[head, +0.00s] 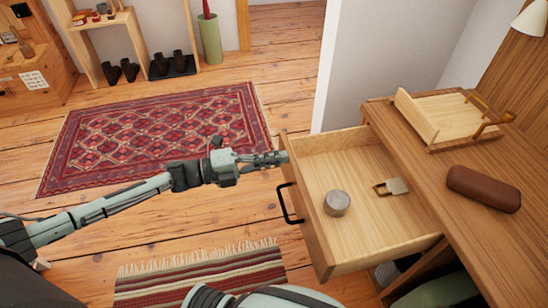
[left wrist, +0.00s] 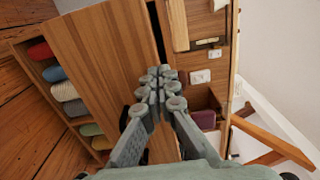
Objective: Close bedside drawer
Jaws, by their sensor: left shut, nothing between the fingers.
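The bedside drawer (head: 372,243) is pulled well out of the wooden bedside cabinet (head: 455,160). Its black bar handle (head: 288,204) is on its front, facing left. Inside lie a round grey tin (head: 337,203) and a small metal and brass piece (head: 391,187). My left gripper (head: 280,158) is shut and empty, its tips at the far top corner of the drawer front. Whether it touches is unclear. In the left wrist view its fingers (left wrist: 160,80) are together with nothing between them. My right gripper is not in view.
On the cabinet top are a wooden tray (head: 450,121) and a brown case (head: 484,189). A white wall end (head: 335,75) stands behind the drawer. A red patterned rug (head: 150,135) and a striped rug (head: 205,277) lie on the floor.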

